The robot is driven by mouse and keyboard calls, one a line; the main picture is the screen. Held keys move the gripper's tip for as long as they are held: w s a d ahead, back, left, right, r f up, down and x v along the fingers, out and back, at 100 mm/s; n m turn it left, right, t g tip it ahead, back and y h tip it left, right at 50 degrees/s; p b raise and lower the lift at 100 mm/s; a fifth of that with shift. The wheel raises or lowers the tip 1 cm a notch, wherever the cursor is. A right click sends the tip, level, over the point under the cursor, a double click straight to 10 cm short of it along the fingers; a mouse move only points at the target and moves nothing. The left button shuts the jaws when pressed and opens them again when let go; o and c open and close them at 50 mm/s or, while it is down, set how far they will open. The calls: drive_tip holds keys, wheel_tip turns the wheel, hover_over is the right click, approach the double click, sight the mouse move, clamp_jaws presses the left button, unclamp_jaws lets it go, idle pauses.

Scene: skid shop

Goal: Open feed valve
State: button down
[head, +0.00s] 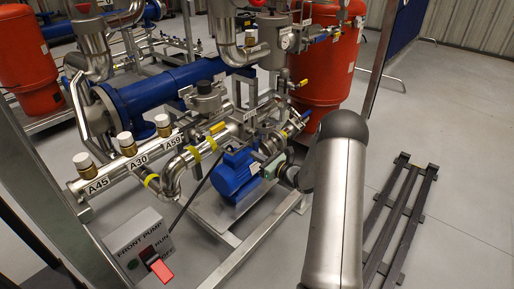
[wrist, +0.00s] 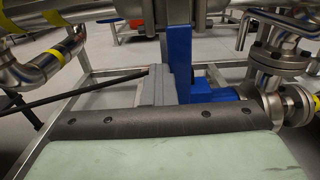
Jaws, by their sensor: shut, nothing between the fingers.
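No label reading feed valve can be made out, so I cannot tell which valve it is. A yellow handle (head: 217,128) sits on the steel pipework in the middle of the skid. A small yellow lever (head: 302,84) is farther back, near the red tank. My gripper (head: 274,166) is shut and empty, low beside the blue pump motor (head: 236,174), with my arm in front of it. In the wrist view the pale green and dark gripper body (wrist: 150,122) fills the bottom. The fingertips are hard to make out there.
White-capped fittings tagged A45 (head: 83,161), A30 and A59 line the front pipe (head: 150,151). A front pump switch box (head: 143,245) with a red handle stands in front. A flanged pipe (wrist: 270,55) is at the right in the wrist view. Dark rails (head: 410,215) lie on open floor.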

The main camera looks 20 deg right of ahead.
drive_tip(key=shift+d, duration=0.1)
drive_tip(key=shift+w+d+f+b, duration=0.15)
drive_tip(key=shift+w+d, duration=0.2)
drive_tip(key=shift+d, duration=0.25)
drive_tip(key=shift+w+d+b, duration=0.15)
drive_tip(key=shift+w+d, duration=0.15)
drive_tip(key=shift+d, duration=0.25)
drive_tip(key=shift+w+d+r, duration=0.2)
drive_tip(key=shift+w+d, duration=0.1)
drive_tip(key=shift+d, duration=0.3)
drive_tip(key=shift+w+d+r, duration=0.2)
drive_tip(key=shift+w+d, duration=0.05)
drive_tip(key=shift+d, duration=0.35)
drive_tip(key=shift+w+d+r+p, duration=0.15)
drive_tip(key=shift+w+d+r, duration=0.1)
drive_tip(key=shift+d+r, duration=0.2)
drive_tip(key=shift+w+d+r+p, duration=0.15)
drive_tip(key=shift+w+d+r, duration=0.15)
drive_tip(key=shift+d, duration=0.25)
drive_tip(key=shift+r, duration=0.1)
